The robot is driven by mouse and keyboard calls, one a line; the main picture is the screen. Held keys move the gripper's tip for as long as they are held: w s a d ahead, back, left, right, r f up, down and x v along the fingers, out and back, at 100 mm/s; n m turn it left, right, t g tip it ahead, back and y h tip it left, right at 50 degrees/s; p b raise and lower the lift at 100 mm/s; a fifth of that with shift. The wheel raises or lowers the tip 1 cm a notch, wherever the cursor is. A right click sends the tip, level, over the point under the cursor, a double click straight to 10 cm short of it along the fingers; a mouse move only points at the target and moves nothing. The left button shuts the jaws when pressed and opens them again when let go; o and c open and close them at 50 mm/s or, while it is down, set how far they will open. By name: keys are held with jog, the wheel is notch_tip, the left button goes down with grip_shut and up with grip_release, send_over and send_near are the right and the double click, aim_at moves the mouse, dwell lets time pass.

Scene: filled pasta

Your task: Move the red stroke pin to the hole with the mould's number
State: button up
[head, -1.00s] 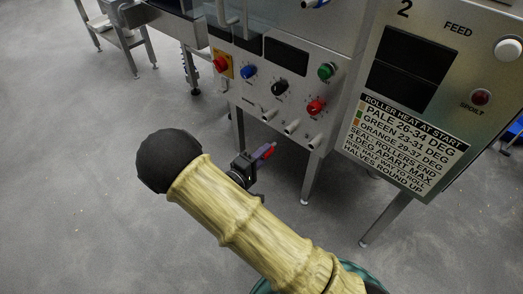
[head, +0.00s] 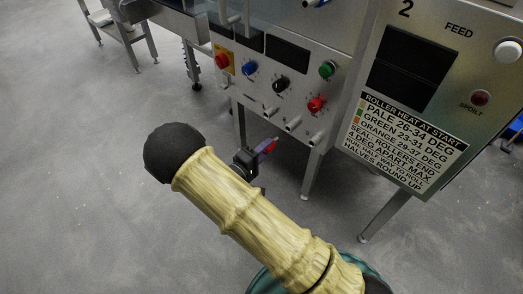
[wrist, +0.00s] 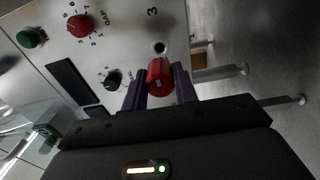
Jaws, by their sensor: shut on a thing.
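The red stroke pin (wrist: 159,79) is held between the two dark fingers of my gripper (wrist: 160,88) in the wrist view. A dark round hole (wrist: 159,47) lies just beyond the pin in the panel face, with a printed 3 beside it. The pin appears apart from the panel; its far end is hidden. In the head view, my gripper (head: 264,148) is below and in front of the machine's panel, with the red pin (head: 270,145) at its tip. The mould and its number cannot be made out.
The steel control panel (head: 255,92) carries a red button (head: 222,61), a blue knob (head: 250,68), a green button (head: 327,69) and a red knob (head: 317,104). Several grey stubs (head: 293,123) jut from its lower edge. A roller-heat sign (head: 408,135) is at right. Open floor lies left.

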jog(key=shift+p+x, duration=0.35)
jog(key=shift+x, duration=1.55)
jog(key=shift+p, duration=1.2)
jog(key=shift+p+x, duration=0.7)
jog(key=shift+x, duration=1.2)
dwell(1.9)
jog(key=o, duration=1.1)
jog(key=shift+o, duration=1.1)
jog(key=shift+s, duration=0.1)
